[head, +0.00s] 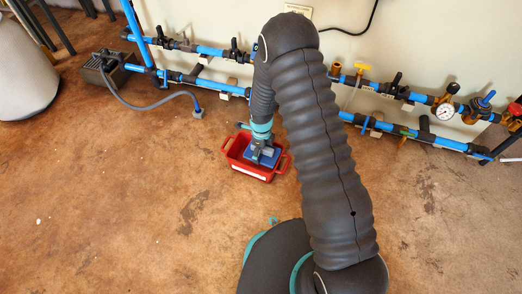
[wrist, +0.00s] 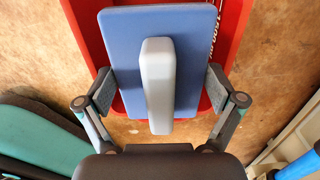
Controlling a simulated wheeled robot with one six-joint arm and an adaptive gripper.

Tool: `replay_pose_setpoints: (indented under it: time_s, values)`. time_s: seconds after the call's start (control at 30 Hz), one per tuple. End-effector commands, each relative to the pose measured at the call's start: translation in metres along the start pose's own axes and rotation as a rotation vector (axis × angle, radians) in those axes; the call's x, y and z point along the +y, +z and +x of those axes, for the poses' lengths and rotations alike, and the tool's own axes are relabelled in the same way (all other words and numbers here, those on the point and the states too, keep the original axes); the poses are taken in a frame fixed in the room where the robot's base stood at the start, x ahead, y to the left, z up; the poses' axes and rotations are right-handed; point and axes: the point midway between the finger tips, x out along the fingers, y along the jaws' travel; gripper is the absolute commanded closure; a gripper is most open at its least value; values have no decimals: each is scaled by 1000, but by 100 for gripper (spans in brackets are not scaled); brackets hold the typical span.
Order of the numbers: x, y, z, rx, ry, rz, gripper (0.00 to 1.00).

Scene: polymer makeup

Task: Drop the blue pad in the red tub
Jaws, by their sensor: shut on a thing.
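The red tub (head: 237,158) stands on the brown floor near the wall, and its rim shows behind the pad in the wrist view (wrist: 233,40). The blue pad (wrist: 125,40) is a flat blue plate with a light grey block handle (wrist: 157,85) on it. My gripper (wrist: 158,90) is shut on the blue pad, with one finger at each side edge. In the head view my gripper (head: 264,152) and the blue pad (head: 273,159) are over the tub. I cannot tell how far the pad is above the tub's bottom. The inside of the tub is mostly hidden.
Blue pipes (head: 228,89) with valves and a gauge (head: 444,111) run along the wall behind the tub. A grey box (head: 108,70) with a hose stands at the left. The floor (head: 120,200) left of the tub is clear.

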Motion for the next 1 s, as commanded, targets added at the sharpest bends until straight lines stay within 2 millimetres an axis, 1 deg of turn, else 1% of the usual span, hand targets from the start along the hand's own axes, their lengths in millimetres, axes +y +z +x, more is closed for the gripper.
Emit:
replay_pose_setpoints:
  time_s: [0.03,0.07,0.1,0.4,0.47,0.57,0.67,1.0]
  values:
    - [0,0,0,0,0,0,43]
    - [0,0,0,0,0,0,5]
    - [0,0,0,0,0,0,0]
    - [0,0,-1,0,0,0,0]
    - [0,0,-3,0,0,0,0]
    - [0,0,-11,0,-1,0,0]
    - [-1,1,-23,-2,-2,0,0]
    - [0,1,-93,-2,-3,0,0]
